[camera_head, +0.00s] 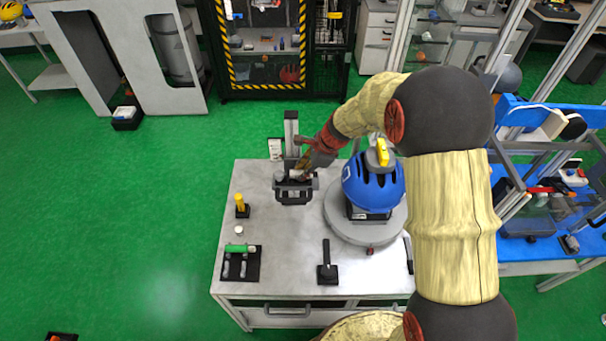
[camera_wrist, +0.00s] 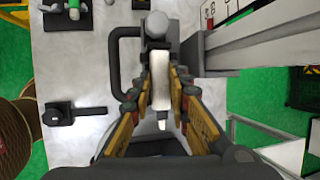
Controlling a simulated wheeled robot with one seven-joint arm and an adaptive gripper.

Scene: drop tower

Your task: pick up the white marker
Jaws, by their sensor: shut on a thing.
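The white marker (camera_wrist: 160,85) is between the two fingers of my gripper (camera_wrist: 162,80) in the wrist view. The fingers close on it from both sides, and its narrower tip points toward the wrist. In the camera_head view my gripper (camera_head: 303,171) is at the back of the grey worktable (camera_head: 285,235), beside a dark fixture (camera_head: 294,190) with an upright column. The marker is too small or hidden to make out there. I cannot tell whether it touches the fixture.
A blue helmet (camera_head: 372,187) sits on a round grey base at the table's right. A green cylinder (camera_head: 237,248) lies on a black rack at front left. A yellow piece (camera_head: 240,202) and a black stand (camera_head: 327,270) are nearby. The table's middle is clear.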

